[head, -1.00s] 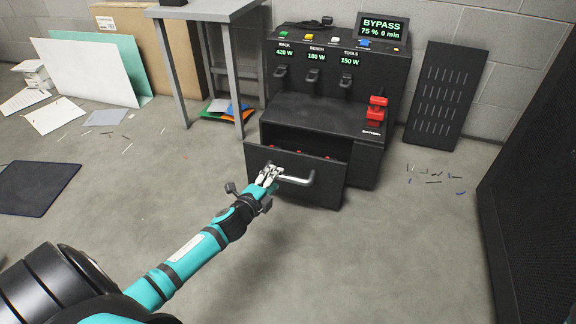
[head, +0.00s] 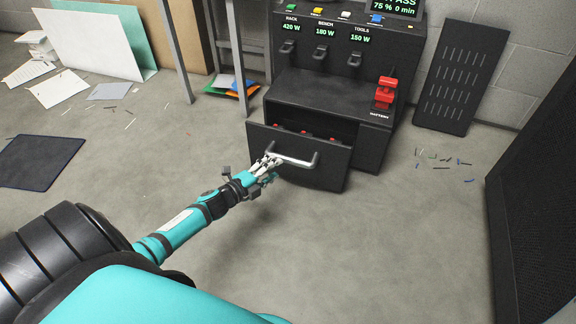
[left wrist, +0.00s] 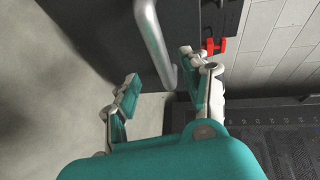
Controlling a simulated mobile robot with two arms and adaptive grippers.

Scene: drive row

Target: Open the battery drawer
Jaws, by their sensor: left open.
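The battery drawer (head: 318,167) stands pulled out from the lower part of the black cabinet, under the red battery switch (head: 385,93). Red items (head: 305,134) show inside it. Its pale bar handle (head: 291,158) runs across the front. My left gripper (head: 269,163) is open at the left end of the handle. In the left wrist view, the handle (left wrist: 154,40) shows as a grey bar passing between the spread fingertips (left wrist: 160,70). I cannot tell whether a finger touches it. My right gripper is not in view.
A grey table leg (head: 238,60) stands left of the cabinet, with coloured folders (head: 232,86) on the floor. A slotted black panel (head: 459,78) leans on the wall at right. Small scraps (head: 440,158) lie below it. The floor before the drawer is clear.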

